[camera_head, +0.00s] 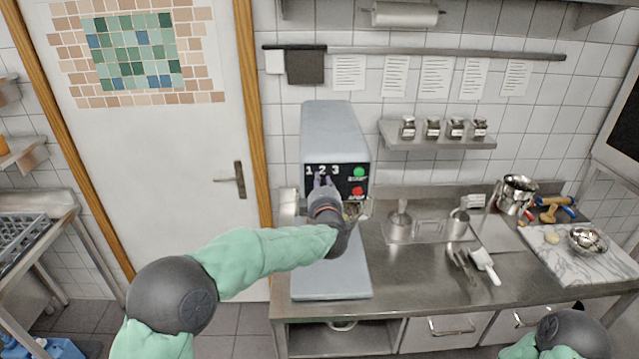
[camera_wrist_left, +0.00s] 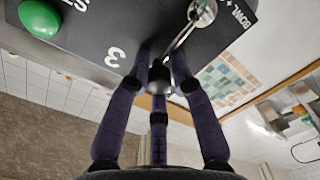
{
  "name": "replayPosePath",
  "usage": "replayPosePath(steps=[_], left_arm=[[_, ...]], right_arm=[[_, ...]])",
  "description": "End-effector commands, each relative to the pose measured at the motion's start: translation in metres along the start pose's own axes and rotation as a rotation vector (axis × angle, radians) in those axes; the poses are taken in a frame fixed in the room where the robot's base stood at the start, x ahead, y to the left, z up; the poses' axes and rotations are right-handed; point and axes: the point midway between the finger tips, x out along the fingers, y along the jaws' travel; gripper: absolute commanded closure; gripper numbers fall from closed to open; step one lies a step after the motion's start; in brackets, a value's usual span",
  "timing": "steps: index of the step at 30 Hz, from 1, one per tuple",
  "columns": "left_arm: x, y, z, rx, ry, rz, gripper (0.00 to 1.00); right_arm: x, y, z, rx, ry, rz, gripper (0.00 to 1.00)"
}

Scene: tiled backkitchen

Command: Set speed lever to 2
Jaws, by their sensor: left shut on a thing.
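The grey mixer (camera_head: 335,130) stands on the steel counter, with a black control panel (camera_head: 346,173) marked 1, 2 and 3 in the head view. My left gripper (camera_head: 322,182) is at the panel, just below the 2. In the left wrist view, its purple fingers (camera_wrist_left: 160,82) are shut around the dark knob at the end of the speed lever. The lever's thin metal rod (camera_wrist_left: 183,38) runs from the knob to a round silver pivot (camera_wrist_left: 202,12). In the head view my gripper hides the lever. The digit 2 is not visible in the wrist view.
A green button (camera_head: 359,172) and a red button (camera_head: 357,191) sit right of the numbers. A spice shelf (camera_head: 437,141) hangs beside the mixer.

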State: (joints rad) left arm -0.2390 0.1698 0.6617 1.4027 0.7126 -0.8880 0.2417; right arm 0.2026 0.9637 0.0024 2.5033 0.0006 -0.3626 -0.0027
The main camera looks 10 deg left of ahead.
Motion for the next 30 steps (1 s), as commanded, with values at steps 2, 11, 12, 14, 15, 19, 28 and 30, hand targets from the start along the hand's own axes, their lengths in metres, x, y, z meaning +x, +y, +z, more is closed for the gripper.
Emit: replayPosePath(steps=[2, 11, 12, 14, 15, 19, 28, 30], left_arm=[[0.0, 0.003, 0.001, 0.002, -0.003, 0.005, 1.0], [-0.001, 0.003, 0.002, 0.002, -0.004, 0.004, 1.0], [-0.001, 0.002, 0.002, 0.002, -0.004, 0.004, 0.66], [0.0, 0.002, 0.002, 0.002, -0.004, 0.004, 0.55], [0.0, 0.002, 0.002, 0.002, -0.003, 0.003, 0.55], [0.0, 0.001, 0.001, 0.002, -0.003, 0.002, 0.55], [-0.011, 0.002, 0.001, 0.002, -0.003, 0.002, 0.55], [-0.021, 0.002, 0.001, 0.002, -0.003, 0.003, 0.55]], right_arm=[[0.0, 0.0, 0.0, 0.0, 0.0, 0.0, 1.0], [0.0, 0.0, 0.0, 0.0, 0.0, 0.0, 1.0], [0.0, 0.0, 0.0, 0.0, 0.0, 0.0, 1.0], [0.0, 0.0, 0.0, 0.0, 0.0, 0.0, 1.0], [0.0, 0.0, 0.0, 0.0, 0.0, 0.0, 1.0], [0.0, 0.0, 0.0, 0.0, 0.0, 0.0, 1.0], [0.0, 0.0, 0.0, 0.0, 0.0, 0.0, 1.0], [0.0, 0.0, 0.0, 0.0, 0.0, 0.0, 1.0]])
